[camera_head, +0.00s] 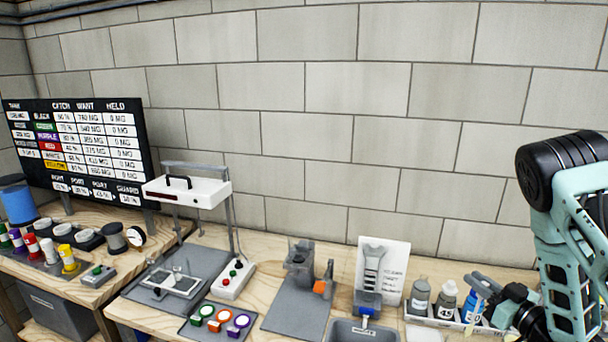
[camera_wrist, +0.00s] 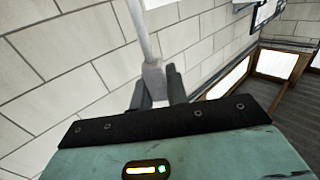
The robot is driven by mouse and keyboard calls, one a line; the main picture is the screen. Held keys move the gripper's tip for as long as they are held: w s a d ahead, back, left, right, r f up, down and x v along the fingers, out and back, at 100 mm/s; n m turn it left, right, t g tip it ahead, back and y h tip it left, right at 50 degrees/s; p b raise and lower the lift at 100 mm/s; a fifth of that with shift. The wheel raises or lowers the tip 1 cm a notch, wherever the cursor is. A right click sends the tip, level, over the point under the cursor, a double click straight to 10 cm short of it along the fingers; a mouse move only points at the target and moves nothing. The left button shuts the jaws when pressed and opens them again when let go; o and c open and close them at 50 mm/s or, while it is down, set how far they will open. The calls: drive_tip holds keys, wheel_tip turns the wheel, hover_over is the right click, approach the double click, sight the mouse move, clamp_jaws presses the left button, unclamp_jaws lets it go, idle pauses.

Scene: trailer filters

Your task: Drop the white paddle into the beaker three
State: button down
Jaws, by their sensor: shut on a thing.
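In the wrist view my gripper (camera_wrist: 157,82) is shut on the pale handle end of a long thin shaft, which I take to be the white paddle (camera_wrist: 141,30). The shaft runs up past the top edge, and its far end is cut off. In the head view my gripper (camera_head: 497,287) is at the lower right, beside the bottle rack, and the paddle is hard to make out there.
A white overhead unit (camera_head: 187,190) stands above that mat. A black board (camera_head: 80,150) stands behind at left.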

wheel_tip(320, 180, down, 6)
drive_tip(key=b, duration=0.3)
drive_tip(key=shift+b, duration=0.35)
drive_tip(key=shift+r, duration=0.1)
drive_tip(key=c, duration=1.3)
unclamp_jaws()
drive_tip(key=b+v, duration=0.7)
drive_tip(key=v, duration=1)
drive_tip(key=shift+s+b, duration=0.2)
drive_tip(key=shift+b, duration=0.1)
